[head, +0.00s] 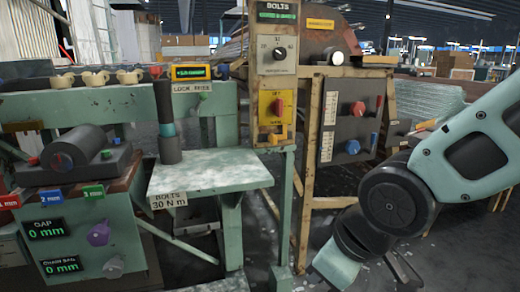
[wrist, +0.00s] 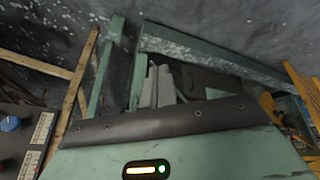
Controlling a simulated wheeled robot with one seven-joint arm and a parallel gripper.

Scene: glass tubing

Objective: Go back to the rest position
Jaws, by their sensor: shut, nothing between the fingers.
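My arm (head: 398,195) reaches in from the right edge of the head view and bends down to the floor side of the bench. Its hand hangs low near the bottom edge, right of the green post. In the wrist view my gripper (wrist: 157,86) has its two grey fingers together and empty. It points at the floor and the bench's lower frame, and touches nothing that I can see.
A green bench (head: 210,176) carries an upright dark tool (head: 166,120). A green post (head: 282,215) with a control box (head: 272,108) stands beside it. A wooden frame (head: 302,180) holds a grey panel (head: 349,128). Dark floor lies under my arm.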

